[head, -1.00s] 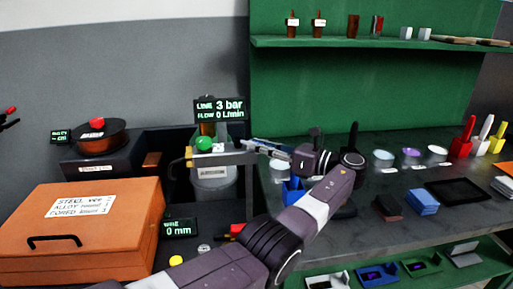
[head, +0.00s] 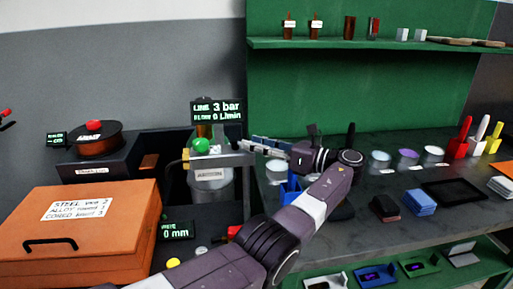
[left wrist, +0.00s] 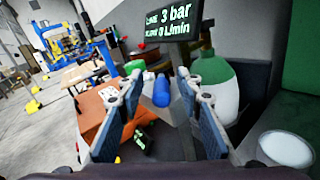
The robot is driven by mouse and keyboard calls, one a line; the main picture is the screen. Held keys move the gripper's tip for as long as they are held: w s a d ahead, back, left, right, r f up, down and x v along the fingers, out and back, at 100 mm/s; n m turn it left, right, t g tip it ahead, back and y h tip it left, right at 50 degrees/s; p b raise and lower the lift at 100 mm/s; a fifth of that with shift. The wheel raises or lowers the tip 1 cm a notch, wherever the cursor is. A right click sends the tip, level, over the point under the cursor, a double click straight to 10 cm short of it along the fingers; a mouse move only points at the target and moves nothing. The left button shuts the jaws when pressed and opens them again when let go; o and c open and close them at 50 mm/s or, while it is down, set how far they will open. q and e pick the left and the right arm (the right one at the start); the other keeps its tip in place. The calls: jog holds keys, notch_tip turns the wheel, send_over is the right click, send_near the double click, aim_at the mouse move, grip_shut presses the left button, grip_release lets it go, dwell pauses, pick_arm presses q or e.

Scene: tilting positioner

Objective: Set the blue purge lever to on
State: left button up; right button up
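The blue purge lever (left wrist: 161,91) shows in the left wrist view as a rounded blue grip. It lies between the two fingers of my left gripper (left wrist: 160,79), with a visible gap on both sides. The left gripper is open and empty. In the head view, the left gripper (head: 246,147) points left at the valve stand below the display, and I cannot make out the lever there. A green knob (head: 201,145) sits left of the fingertips; it also shows in the left wrist view (left wrist: 135,66). My right gripper is not in view.
The display (head: 217,112) reads 3 bar and 0 L/min. A grey and green gas cylinder (left wrist: 216,85) stands close behind the right finger. An orange box (head: 80,232) is at the left. A white round dish (left wrist: 286,149) is near the right finger.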

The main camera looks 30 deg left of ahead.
pick_arm(q)
notch_tip(320, 180, up, 9)
jog(key=shift+f, duration=0.1)
dwell(0.3)
